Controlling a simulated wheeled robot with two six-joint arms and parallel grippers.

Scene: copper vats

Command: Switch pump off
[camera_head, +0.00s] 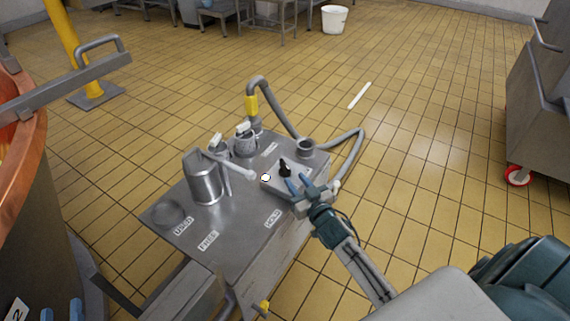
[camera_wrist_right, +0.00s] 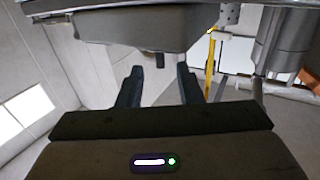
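The pump's control box (camera_head: 273,184) sits on the right part of a metal cart top, with a black switch knob (camera_head: 285,169) on it and a small round white-and-blue spot (camera_head: 265,177). My right gripper (camera_head: 298,181) is open at the box, its blue fingertips just in front of the knob. In the right wrist view the fingers (camera_wrist_right: 158,84) are apart, with a small dark piece (camera_wrist_right: 160,60), probably the knob, beyond and between their tips. I cannot tell whether they touch it.
The cart top (camera_head: 230,225) carries a metal jug (camera_head: 204,178), labels and pipe fittings. A grey hose (camera_head: 285,115) arches behind it. A copper vat (camera_head: 25,165) stands at left, a wheeled metal cabinet (camera_head: 540,100) at right. The tiled floor between is mostly clear.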

